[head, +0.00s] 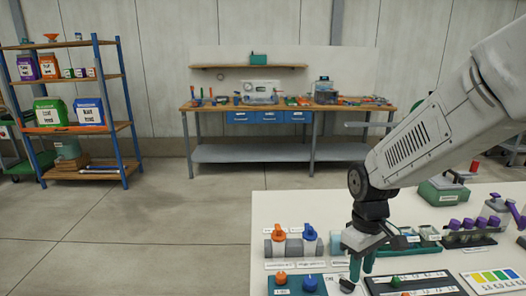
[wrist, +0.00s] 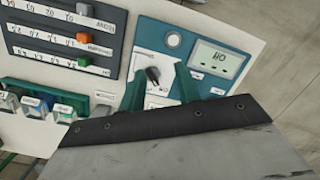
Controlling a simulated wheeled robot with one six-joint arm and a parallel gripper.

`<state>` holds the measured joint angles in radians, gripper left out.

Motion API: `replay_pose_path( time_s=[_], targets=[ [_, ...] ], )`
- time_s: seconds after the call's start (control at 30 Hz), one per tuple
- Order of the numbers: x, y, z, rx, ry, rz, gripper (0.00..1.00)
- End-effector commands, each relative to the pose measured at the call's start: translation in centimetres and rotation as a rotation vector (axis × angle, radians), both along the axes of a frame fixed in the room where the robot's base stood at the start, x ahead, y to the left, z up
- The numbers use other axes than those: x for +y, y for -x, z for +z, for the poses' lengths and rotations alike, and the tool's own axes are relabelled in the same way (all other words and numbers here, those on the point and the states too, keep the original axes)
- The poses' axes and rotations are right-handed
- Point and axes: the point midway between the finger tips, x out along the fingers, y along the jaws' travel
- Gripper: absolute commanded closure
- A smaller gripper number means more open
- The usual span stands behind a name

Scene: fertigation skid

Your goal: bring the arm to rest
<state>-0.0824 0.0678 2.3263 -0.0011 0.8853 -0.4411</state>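My gripper (head: 361,272) is low over the white bench top (head: 305,205), pointing down, with the arm coming in from the upper right. In the wrist view, its two green fingers (wrist: 160,86) are apart, with nothing held between them. A dark rotary knob (wrist: 153,74) on a white plate shows beyond and between the fingertips. Clear space shows on both sides of the knob. The height of the fingertips above it is hard to tell.
A display (wrist: 211,59) and a round grey button (wrist: 173,40) sit beside the knob. A dark slider panel (wrist: 75,30) has grey, orange and green knobs. Orange (head: 279,235) and blue (head: 309,237) valve handles stand left of my gripper. Purple-capped parts (head: 468,224) stand at right.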

Motion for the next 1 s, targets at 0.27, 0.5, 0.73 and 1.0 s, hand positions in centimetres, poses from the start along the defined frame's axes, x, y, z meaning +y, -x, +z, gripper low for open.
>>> replay_pose_path(
  time_s=[0.27, 0.5, 0.73, 1.0],
  targets=[
    [-1.3, 7.0, 6.2, 0.0, 0.035, -0.263, 0.67],
    [-2.3, 13.8, 10.9, -0.071, 0.041, -0.46, 0.67],
    [-2.9, 17.4, 13.3, -0.188, 0.014, -0.519, 0.67],
    [-3.1, 17.9, 14.3, -0.249, -0.002, -0.527, 0.67]
  ],
)
